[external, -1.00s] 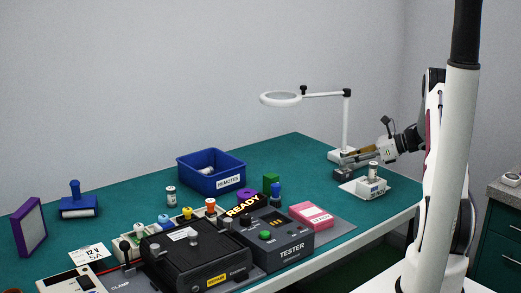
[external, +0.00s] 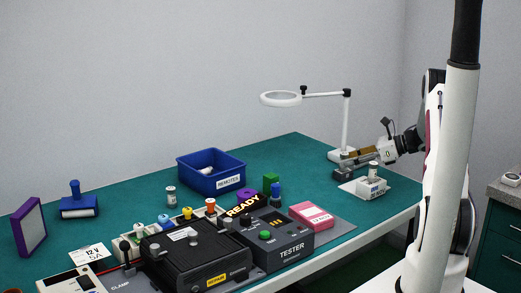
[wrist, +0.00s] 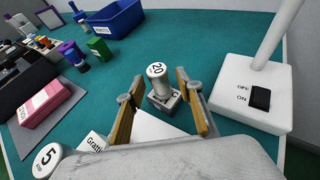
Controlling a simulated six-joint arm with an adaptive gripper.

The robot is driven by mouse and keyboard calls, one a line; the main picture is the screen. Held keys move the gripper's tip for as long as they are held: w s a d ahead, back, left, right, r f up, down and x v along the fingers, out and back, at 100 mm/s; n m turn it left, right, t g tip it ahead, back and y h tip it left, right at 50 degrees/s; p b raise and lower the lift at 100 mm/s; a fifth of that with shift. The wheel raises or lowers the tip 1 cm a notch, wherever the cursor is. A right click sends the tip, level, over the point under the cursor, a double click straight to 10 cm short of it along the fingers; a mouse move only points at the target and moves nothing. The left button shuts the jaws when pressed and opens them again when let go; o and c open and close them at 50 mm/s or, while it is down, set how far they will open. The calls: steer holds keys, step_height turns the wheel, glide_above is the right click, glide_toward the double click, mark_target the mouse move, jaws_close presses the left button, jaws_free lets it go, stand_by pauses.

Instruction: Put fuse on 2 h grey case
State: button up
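A silver fuse marked 20 (wrist: 157,74) stands upright in or on a small grey block (wrist: 174,101) in the wrist view; the block's lettering is mostly hidden. In the external view the dark grey block (external: 343,174) is by the lamp base, and my gripper hides the fuse. My gripper (wrist: 160,78) is open, its two tan-sided fingers on either side of the fuse; I see gaps between fingers and fuse. It is low over the block in the external view (external: 350,160). A second fuse marked 5 (wrist: 46,160) is beside my gripper, on the white case (external: 370,188).
The magnifier lamp's white base (wrist: 250,95) is close to the right of my gripper. A blue bin (external: 211,174), a pink box (external: 311,216), a tester (external: 272,240) and a black clamp unit (external: 195,255) stand to the left. Green table top is clear beyond the block.

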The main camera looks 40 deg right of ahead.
steer(key=shift+r, duration=0.15)
steer(key=v, duration=1.2)
stand_by(0.4)
